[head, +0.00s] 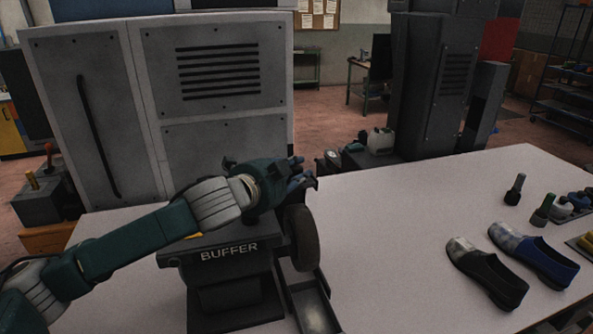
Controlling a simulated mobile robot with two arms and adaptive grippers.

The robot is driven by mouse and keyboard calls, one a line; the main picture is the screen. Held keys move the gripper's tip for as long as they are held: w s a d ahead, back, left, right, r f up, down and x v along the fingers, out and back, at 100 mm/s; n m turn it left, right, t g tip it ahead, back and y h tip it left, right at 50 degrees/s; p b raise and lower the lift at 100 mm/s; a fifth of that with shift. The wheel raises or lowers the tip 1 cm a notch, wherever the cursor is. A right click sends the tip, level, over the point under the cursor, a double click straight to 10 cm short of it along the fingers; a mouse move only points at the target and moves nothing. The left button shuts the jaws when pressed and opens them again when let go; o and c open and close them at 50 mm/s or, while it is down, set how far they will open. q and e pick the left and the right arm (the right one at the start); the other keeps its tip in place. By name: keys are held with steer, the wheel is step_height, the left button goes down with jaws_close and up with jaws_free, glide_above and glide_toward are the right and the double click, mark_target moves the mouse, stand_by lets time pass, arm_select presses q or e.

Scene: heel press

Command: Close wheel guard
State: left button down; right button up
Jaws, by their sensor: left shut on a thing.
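The dark buffer machine (228,276), marked BUFFER, stands on the white table. Its round wheel (303,238) shows on the right side of the machine. My left gripper (303,176) is just above the wheel, with its arm reaching across over the machine. It is shut on a dark part at the top of the wheel, which looks like the wheel guard; the gripper hides most of it. I cannot tell the guard's exact angle. The wheel's front and right side show uncovered. My right gripper is not in view.
A dark tray (312,305) lies below the wheel. A black shoe (487,273) and a blue shoe (533,254) lie at the right, with small tools and bottles beyond. A large grey cabinet (215,100) stands behind. The table between wheel and shoes is clear.

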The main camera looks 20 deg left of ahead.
arm_select(q)
steer(key=s+d+f+b, duration=0.1)
steer(key=b, duration=0.1)
steer(key=s+d+f+m+t+b, duration=0.1)
steer(key=s+b, duration=0.1)
steer(key=b, duration=0.1)
steer(key=s+d+f+t+b, duration=0.1)
steer(key=f+b, duration=0.1)
steer(key=shift+s+m+b, duration=0.15)
steer(key=shift+m+b, duration=0.25)
steer(key=shift+s+d+f, duration=0.1)
steer(key=shift+s+d, duration=0.05)
steer(key=shift+s, duration=0.15)
steer(key=c, duration=1.6)
jaws_free()
steer(key=shift+o, duration=0.2)
steer(key=shift+s, duration=0.1)
steer(key=v, duration=0.7)
steer(key=shift+s, duration=0.2)
